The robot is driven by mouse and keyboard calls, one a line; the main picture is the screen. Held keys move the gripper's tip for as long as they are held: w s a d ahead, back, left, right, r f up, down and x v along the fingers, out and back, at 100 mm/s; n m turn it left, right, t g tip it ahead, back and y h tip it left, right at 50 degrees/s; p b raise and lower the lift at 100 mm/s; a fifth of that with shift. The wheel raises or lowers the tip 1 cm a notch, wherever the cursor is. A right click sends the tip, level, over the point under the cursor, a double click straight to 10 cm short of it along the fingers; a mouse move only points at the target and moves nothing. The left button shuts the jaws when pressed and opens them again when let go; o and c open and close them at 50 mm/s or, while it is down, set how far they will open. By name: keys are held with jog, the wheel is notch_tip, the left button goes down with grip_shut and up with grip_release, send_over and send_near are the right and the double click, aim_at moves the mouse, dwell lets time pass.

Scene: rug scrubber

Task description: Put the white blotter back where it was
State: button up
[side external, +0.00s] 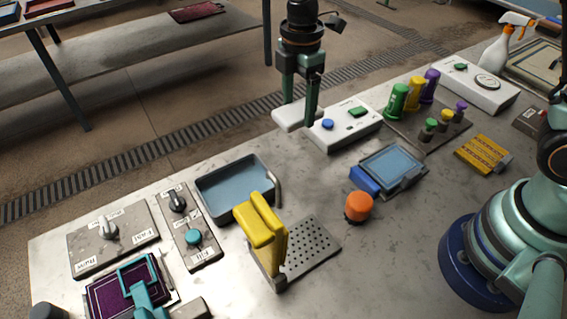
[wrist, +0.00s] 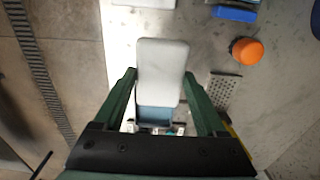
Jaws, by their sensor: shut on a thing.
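The white blotter (side external: 290,117) is a pale rounded block held between the two dark green fingers of my gripper (side external: 311,108). In the wrist view the blotter (wrist: 162,72) lies lengthwise between the fingers of my gripper (wrist: 160,78), which is shut on it. It appears held above the table's far edge, just left of the white control box (side external: 345,125) with blue and green buttons. A grey tray with bluish contents (side external: 200,188) is on the table below and to the left; in the wrist view it is partly hidden behind the blotter.
A yellow-handled tool (side external: 265,232) stands by a perforated metal plate (side external: 311,247). An orange knob (side external: 358,207) and a blue-screened pad (side external: 393,166) are to the right. Switch panels (side external: 112,238) and a purple framed rug piece (side external: 110,298) are at left. Green, yellow and purple bottles (side external: 396,103) stand farther right.

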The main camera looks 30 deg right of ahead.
aim_at(296, 164)
notch_tip(296, 164, down, 13)
jog(key=shift+f, duration=0.15)
dwell(0.4)
jog(key=shift+f, duration=0.15)
jog(key=o, duration=1.4)
